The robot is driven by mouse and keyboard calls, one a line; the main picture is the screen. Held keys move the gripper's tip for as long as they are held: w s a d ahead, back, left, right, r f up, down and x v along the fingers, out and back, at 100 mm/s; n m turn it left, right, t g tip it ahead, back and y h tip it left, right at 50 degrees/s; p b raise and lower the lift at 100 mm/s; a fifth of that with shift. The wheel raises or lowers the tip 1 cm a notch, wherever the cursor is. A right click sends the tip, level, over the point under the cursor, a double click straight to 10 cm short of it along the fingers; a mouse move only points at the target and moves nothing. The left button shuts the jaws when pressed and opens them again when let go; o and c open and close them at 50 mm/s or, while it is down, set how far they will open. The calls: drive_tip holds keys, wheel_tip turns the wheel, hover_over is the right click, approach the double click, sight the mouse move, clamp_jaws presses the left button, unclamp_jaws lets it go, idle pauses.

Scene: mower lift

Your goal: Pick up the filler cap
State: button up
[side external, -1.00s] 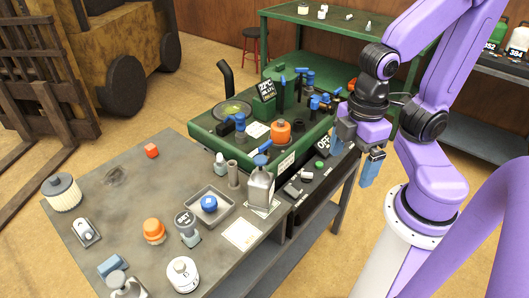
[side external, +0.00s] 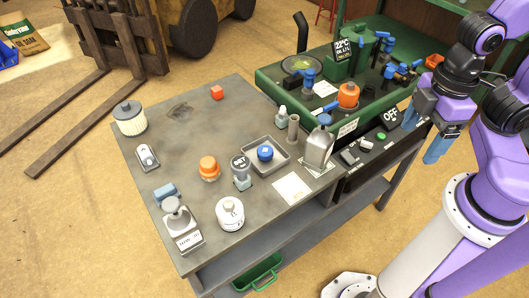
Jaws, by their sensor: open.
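No label readable as "filler cap" shows, so I cannot tell for sure which piece it is. A round blue cap-like piece (side external: 265,153) sits in a shallow grey tray (side external: 284,162) on the grey bench. An orange ribbed cap (side external: 209,167) stands on the bench to the left of the tray. A larger orange cap (side external: 348,94) sits on the green machine. My gripper (side external: 424,133) is open and empty, its blue fingers pointing down beyond the bench's right end, well apart from all three.
The bench's back left is mostly clear.

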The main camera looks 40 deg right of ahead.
drive_tip(key=n, duration=0.5)
hover_over(265, 150)
wheel_tip(265, 150, down, 5)
wheel_tip(265, 150, down, 18)
drive_tip(key=shift+r, duration=0.2)
idle(0.3)
drive_tip(key=c, duration=1.1)
